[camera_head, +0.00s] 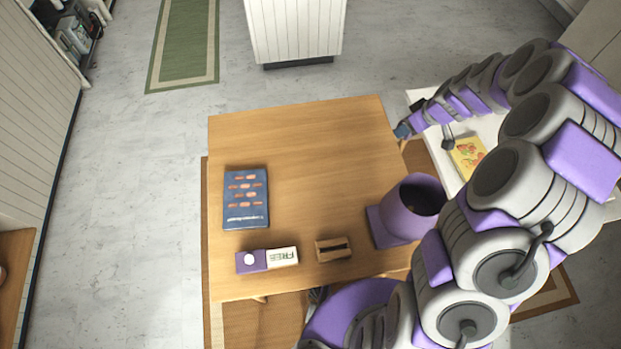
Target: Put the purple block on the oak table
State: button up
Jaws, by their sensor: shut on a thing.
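The oak table (325,150) fills the middle of the view. My gripper (404,131) is small here, at the far end of my curved arm, by the table's upper right edge. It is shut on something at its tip. A small blue-grey patch and purple parts show there, but I cannot tell which is the held thing or whether it is the purple block. Its height over the table is unclear. A purple-and-white piece marked FREE (283,257) lies near the table's front left. A purple cup-like shape (400,220) with a dark opening shows at the table's right.
A blue notebook (246,208) lies at the table's left, and a wooden sharpener-like piece (333,249) near the front. The table's upper middle is bare. A white surface (487,128) at the right carries a yellow card (467,157). A white cabinet (295,30) stands beyond.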

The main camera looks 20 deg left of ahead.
jog(key=a+f+n+g, duration=0.1)
jog(key=a+f+n, duration=0.2)
jog(key=f+n, duration=0.1)
jog(key=a+f+n+g, duration=0.2)
jog(key=a+f+n, duration=0.2)
jog(key=f, duration=0.2)
jog(key=a+f+n+g, duration=0.1)
jog(key=a+f+n, duration=0.2)
jog(key=f, duration=0.3)
jog(key=shift+s+a+n, duration=0.15)
jog(key=shift+a+n, duration=0.2)
jog(key=shift+n, duration=0.05)
jog(key=shift+s+d+f+n+g+y, duration=0.1)
jog(key=shift+d+f+n+g+y, duration=0.2)
jog(key=shift+f+n+g, duration=0.15)
jog(key=b, duration=0.2)
send_over(320, 150)
jog(key=shift+d+f, duration=0.35)
jog(key=shift+f, duration=0.45)
jog(key=shift+a, duration=0.3)
jog(key=shift+r, duration=0.15)
